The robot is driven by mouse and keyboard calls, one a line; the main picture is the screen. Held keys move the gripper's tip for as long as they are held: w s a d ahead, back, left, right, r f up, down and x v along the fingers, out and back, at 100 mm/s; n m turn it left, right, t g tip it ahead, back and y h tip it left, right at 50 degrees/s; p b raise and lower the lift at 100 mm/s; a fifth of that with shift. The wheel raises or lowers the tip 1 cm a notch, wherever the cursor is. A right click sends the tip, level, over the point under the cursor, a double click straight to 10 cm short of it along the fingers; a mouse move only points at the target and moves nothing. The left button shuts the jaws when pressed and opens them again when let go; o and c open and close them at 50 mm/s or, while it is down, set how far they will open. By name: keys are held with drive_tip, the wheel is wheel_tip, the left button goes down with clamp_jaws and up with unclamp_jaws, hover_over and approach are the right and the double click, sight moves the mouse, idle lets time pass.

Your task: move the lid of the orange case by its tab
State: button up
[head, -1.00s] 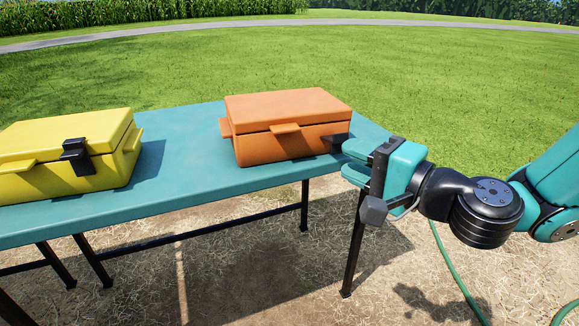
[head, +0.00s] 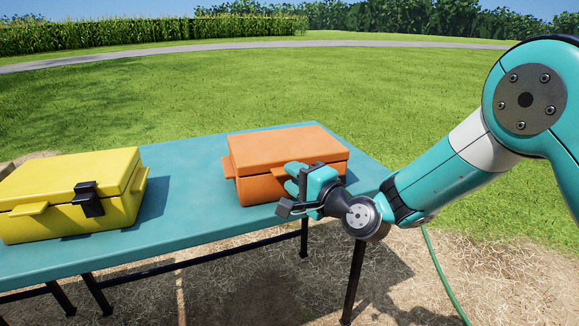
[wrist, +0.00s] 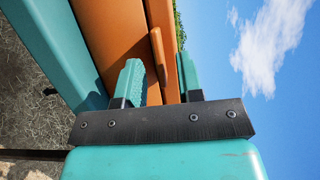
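The orange case (head: 262,188) stands on the teal table with its lid (head: 285,143) closed. My gripper (head: 292,178) is at the front of the case, near the seam. In the wrist view, my gripper (wrist: 163,82) is open, its two teal fingers apart. The orange tab (wrist: 186,74) shows at the lid, close to the right finger. I cannot tell whether a finger touches it.
A yellow case (head: 75,195) with a black latch stands on the left of the teal table (head: 190,215). Table surface is free between the two cases. A green hose (head: 440,270) hangs at the right. Grass lies behind.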

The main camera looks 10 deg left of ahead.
drive_tip(key=shift+x, duration=0.95)
drive_tip(key=shift+c, duration=0.2)
clamp_jaws()
